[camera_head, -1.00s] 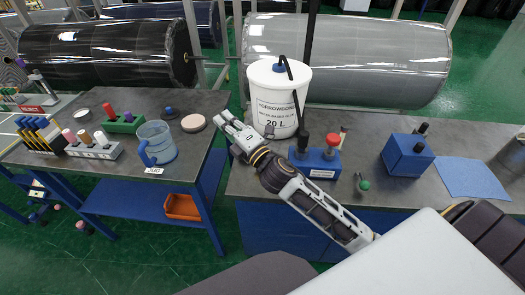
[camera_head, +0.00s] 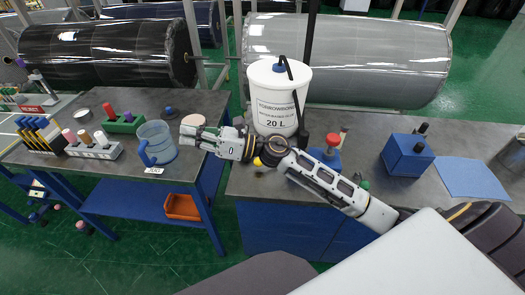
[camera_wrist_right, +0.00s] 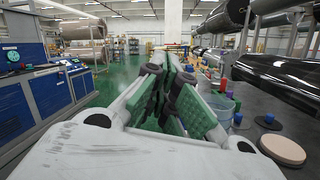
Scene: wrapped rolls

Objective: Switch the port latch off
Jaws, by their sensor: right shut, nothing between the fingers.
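A blue control box (camera_head: 325,155) stands on the right-hand workbench, partly hidden behind my right arm. A black-topped lever (camera_head: 303,138) rises at its left and a red knob (camera_head: 333,139) at its right. I cannot tell which control is the port latch, or read the box's label now. A green knob (camera_head: 364,184) shows just past the arm. My right gripper (camera_head: 193,133) is shut and empty, above the gap between benches near the left bench, left of the box and apart from it. Its fingers also show in the right wrist view (camera_wrist_right: 172,85). My left gripper is not in view.
A white 20 L bucket (camera_head: 277,99) stands close behind my right forearm. A second blue box (camera_head: 407,156) and a blue sheet (camera_head: 470,178) lie right. The left bench holds a clear blue jug (camera_head: 157,146) and a round disc (camera_head: 193,121).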

